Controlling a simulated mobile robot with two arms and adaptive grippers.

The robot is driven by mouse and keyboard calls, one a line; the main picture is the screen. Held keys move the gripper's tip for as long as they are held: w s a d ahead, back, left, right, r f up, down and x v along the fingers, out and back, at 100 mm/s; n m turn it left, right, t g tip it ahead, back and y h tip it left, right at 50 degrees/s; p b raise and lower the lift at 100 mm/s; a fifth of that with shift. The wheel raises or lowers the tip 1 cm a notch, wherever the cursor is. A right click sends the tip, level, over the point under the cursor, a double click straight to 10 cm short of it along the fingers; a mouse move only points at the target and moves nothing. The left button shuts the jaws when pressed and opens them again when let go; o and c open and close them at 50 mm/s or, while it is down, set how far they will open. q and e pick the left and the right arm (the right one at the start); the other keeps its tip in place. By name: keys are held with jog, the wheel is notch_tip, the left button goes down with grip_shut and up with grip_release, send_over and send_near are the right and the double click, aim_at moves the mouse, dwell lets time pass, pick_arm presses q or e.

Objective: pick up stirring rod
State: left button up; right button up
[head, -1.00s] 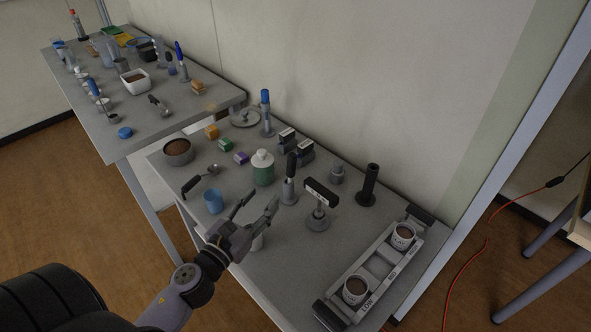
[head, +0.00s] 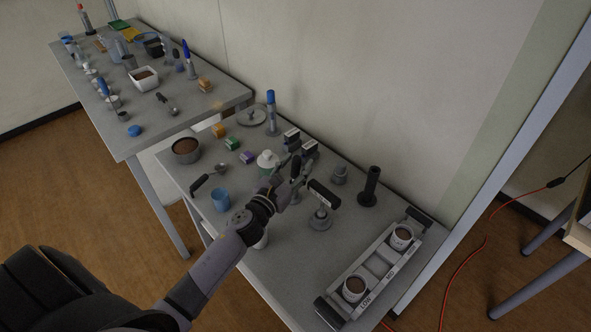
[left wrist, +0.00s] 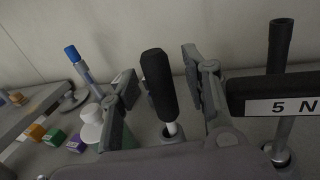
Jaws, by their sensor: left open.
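The stirring rod, taken to be the black-handled rod (left wrist: 158,84) with a pale shaft, stands upright in a grey holder on the near bench. In the left wrist view its handle is between the two spread fingers of my left gripper (left wrist: 162,82), with a visible gap at each side. In the head view the rod (head: 296,166) is partly covered by my left gripper (head: 288,167), which is open and reaches in from the left at handle height. The lower shaft and holder are partly hidden. My right gripper is not in view.
A black "5 N" device (head: 323,195) stands close to the right of the rod. A white-capped green bottle (head: 267,160) is close on the left. A blue cup (head: 221,200) and a tray with cups (head: 381,262) stand on the bench (head: 290,262). A black post (head: 369,186) stands further right.

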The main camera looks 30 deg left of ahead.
pick_arm(q)
jog(key=shift+w, duration=0.2)
jog(key=shift+s, duration=0.1)
jog(key=shift+c, duration=0.5)
grip_shut()
